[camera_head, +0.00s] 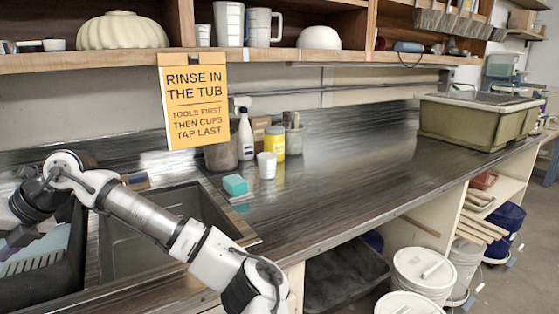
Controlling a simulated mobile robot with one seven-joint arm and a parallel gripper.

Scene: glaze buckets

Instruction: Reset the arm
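My arm (140,213) reaches from the bottom of the picture up and left across the sink. It bends at a white joint (68,170), and the dark wrist hangs down at the far left. My gripper (14,241) is at the left edge, above a dark basin holding a light-blue, slotted piece (38,250). Its fingers are too small and partly cut off, so I cannot tell whether they are open or shut or hold anything.
The metal sink (185,200) lies behind my arm. A teal sponge (235,185), white cup (266,165), yellow container (274,143) and spray bottle (245,135) stand on the counter (360,165). An orange sign (195,102) hangs above. A greenish tub (475,120) stands right; the counter's middle is clear.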

